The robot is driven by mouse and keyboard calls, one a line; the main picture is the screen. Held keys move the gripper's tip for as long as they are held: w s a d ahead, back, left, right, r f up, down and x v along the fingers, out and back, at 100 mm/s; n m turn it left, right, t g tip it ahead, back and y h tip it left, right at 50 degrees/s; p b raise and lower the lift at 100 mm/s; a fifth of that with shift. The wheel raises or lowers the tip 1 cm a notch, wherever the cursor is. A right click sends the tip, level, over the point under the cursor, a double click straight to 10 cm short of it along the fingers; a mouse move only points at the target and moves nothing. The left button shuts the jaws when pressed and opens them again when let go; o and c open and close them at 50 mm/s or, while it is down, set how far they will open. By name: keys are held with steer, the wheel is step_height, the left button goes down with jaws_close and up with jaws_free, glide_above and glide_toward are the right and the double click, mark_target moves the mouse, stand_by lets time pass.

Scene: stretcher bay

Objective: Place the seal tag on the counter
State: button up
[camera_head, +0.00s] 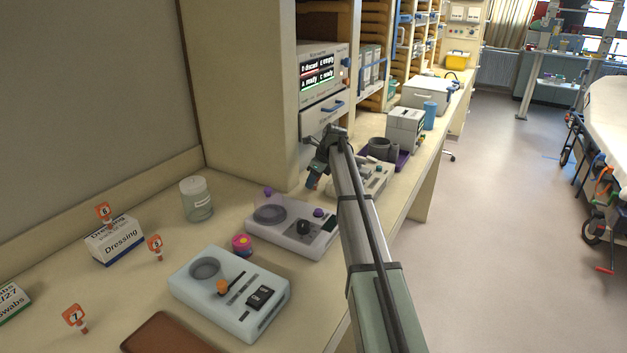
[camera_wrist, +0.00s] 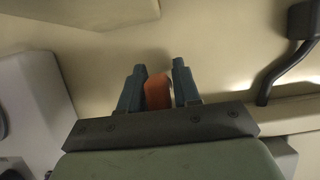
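My gripper (camera_head: 314,182) is over the counter (camera_head: 125,280), in front of the drawer below the display unit. In the wrist view its two blue-grey fingers (camera_wrist: 160,90) are closed around a small orange piece (camera_wrist: 158,92), which looks like the seal tag. A pale, plain surface fills the space beyond the fingers. I cannot tell how far the piece is above the counter.
Number markers 8 (camera_head: 104,212), 5 (camera_head: 155,244) and 7 (camera_head: 74,316) stand near a Dressing box (camera_head: 115,243). A glass jar (camera_head: 197,200), two devices (camera_head: 225,290) (camera_head: 290,228) and a pink-yellow round item (camera_head: 242,245) occupy the counter. The near left has bare patches.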

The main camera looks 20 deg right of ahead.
steer(key=shift+o, duration=1.4)
steer(key=v, duration=1.2)
steer(key=shift+r, duration=0.2)
